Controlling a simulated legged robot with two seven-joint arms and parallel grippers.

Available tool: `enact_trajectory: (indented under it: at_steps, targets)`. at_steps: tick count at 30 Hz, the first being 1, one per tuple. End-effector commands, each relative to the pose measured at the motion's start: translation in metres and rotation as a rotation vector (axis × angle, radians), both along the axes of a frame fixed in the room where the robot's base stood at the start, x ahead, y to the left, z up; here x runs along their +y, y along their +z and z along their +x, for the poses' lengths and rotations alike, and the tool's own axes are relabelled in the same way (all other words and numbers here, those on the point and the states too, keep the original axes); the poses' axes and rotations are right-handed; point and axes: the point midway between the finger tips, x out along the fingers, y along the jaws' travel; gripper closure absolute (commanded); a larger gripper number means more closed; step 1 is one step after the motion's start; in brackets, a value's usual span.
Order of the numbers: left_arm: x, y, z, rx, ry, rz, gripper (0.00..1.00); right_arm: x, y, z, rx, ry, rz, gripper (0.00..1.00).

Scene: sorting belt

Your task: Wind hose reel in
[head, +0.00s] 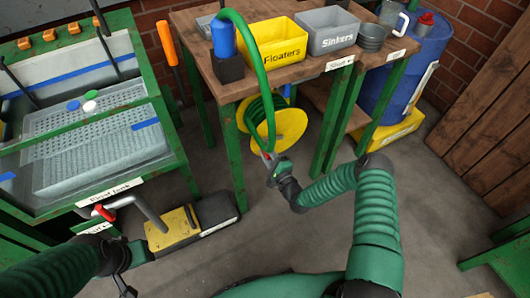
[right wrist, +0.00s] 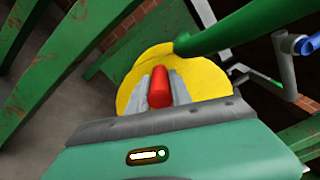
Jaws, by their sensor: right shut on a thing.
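The hose reel (head: 292,126) is yellow, with green hose (head: 256,108) wound on it, below the wooden table. The hose rises in an arc over the table edge to a blue nozzle-like piece (head: 223,38). My right gripper (head: 270,160) is at the front of the reel, shut on its red crank handle (right wrist: 160,88). In the right wrist view the handle sits between the two grey fingers, with the yellow reel disc (right wrist: 208,82) behind it. My left gripper (head: 124,286) is low at the left; its fingers are too unclear to read.
A green-framed tank (head: 100,150) stands left, a yellow and black floor unit (head: 175,232) in front. A blue barrel (head: 415,65) stands right. The middle floor is partly clear.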

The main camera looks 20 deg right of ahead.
Motion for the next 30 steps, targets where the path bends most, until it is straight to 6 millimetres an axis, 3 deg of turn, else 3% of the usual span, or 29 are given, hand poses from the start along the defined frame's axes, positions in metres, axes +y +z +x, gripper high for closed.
enact_trajectory:
  at_steps: [13, 14, 18, 26, 30]
  targets:
    - [0.0000, 0.0004, 0.0000, 0.000, 0.000, 0.000, 0.64, -0.0045, 0.0005, 0.0003, 0.000, -0.007, -0.006, 1.00]
    - [0.0000, 0.0004, 0.0000, 0.000, 0.000, 0.000, 0.64, -0.0045, 0.0005, 0.0003, 0.000, -0.007, -0.006, 0.72]
    - [0.0000, 0.0004, 0.0000, 0.000, 0.000, 0.000, 0.64, -0.0031, 0.0006, 0.0001, 0.001, -0.005, -0.004, 0.54]
    - [0.0000, 0.0005, 0.0000, 0.000, 0.000, 0.000, 0.64, -0.0014, 0.0008, -0.0001, 0.001, -0.002, -0.003, 0.53]
    - [0.0000, 0.0052, 0.0000, 0.000, 0.000, 0.000, 0.64, -0.0025, 0.0020, -0.0093, 0.002, -0.002, -0.003, 0.53]
